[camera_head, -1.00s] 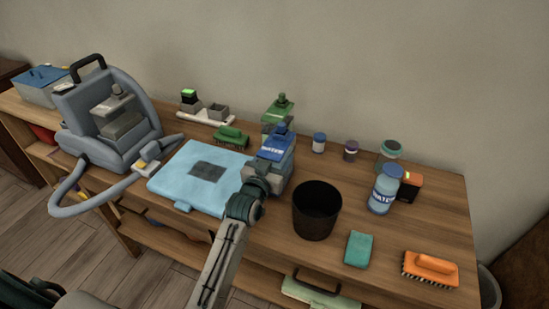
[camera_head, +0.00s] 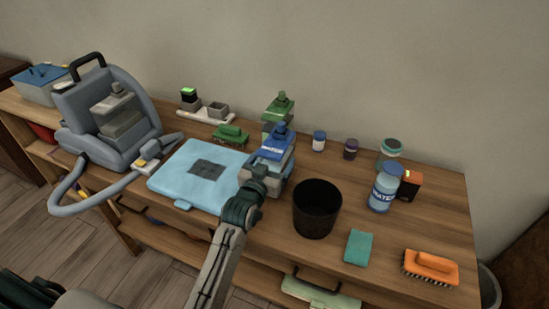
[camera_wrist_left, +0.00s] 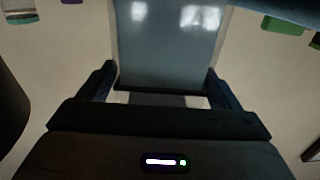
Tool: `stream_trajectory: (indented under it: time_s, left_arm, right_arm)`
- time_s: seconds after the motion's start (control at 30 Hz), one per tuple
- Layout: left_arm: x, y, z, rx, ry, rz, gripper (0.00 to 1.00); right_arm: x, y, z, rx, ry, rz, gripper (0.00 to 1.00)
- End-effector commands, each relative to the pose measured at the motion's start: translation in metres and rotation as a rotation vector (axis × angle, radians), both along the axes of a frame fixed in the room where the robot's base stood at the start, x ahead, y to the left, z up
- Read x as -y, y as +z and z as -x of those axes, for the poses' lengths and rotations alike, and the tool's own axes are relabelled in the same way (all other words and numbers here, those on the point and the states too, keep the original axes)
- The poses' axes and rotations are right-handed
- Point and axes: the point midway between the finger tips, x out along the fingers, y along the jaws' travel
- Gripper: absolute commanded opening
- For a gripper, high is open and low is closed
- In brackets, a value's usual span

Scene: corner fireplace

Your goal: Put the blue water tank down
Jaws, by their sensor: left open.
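The blue water tank (camera_head: 275,147), with a blue top and a WATER label, stands upright on the wooden table just right of the light blue mat. My left gripper (camera_head: 263,174) is at its near side, open. In the left wrist view the tank's grey-blue face (camera_wrist_left: 168,50) fills the top middle. The open fingers of my left gripper (camera_wrist_left: 163,88) stand either side of its near end, with a small gap visible. The tank's base is partly hidden by the gripper in the head view. My right gripper is not in view.
A light blue mat (camera_head: 190,187) lies left of the tank, and a black bin (camera_head: 317,215) stands to its right. A green bottle (camera_head: 279,108) is close behind. A grey machine with a hose (camera_head: 110,120) stands left. A WATER bottle (camera_head: 383,193) and an orange brush (camera_head: 430,266) are right.

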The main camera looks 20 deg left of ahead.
Motion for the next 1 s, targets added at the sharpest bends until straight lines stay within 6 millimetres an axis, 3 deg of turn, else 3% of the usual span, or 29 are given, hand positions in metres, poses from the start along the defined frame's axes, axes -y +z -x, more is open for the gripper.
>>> stream_trajectory:
  time_s: [0.2,0.43,0.63,1.0]
  left_arm:
    - [-0.002,-0.002,0.049,-0.001,0.000,0.000,0.85]
    - [-0.003,-0.001,0.088,0.000,0.000,0.000,0.85]
    - [-0.003,0.000,0.102,0.001,0.000,0.000,0.85]
    - [-0.003,0.001,0.103,0.001,0.000,0.000,0.85]
  right_arm:
    - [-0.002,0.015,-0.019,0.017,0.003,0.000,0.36]
    - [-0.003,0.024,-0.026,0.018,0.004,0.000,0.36]
    - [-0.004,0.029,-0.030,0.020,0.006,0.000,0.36]
    - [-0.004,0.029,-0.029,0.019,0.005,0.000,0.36]
